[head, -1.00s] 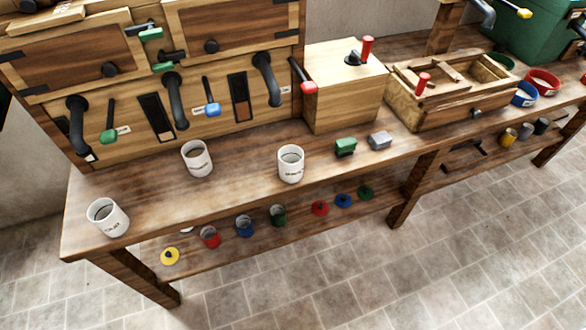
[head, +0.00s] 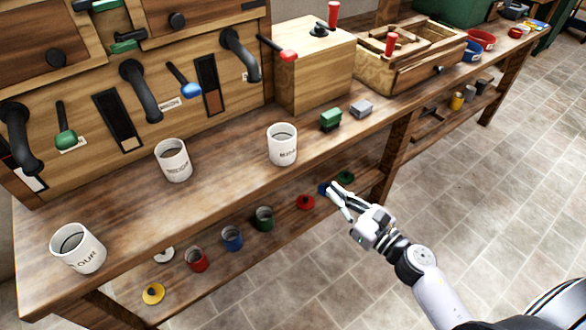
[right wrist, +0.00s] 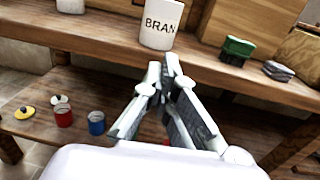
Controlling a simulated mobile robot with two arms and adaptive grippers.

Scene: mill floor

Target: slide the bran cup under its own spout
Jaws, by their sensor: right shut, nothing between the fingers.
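Three black spouts curve from the wooden cabinet: a left one (head: 18,142), a middle one (head: 140,90) and a right one (head: 240,55). The right spout is nearest the bran cup, which stands in front of it, apart. My right gripper (head: 338,197) is shut and empty, in front of the bench edge, below and right of the cup. My left gripper is out of view.
A middle white cup (head: 173,160) and a flour cup (head: 78,248) stand further left on the bench (head: 225,178). Small coloured pots and lids sit on the lower shelf.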

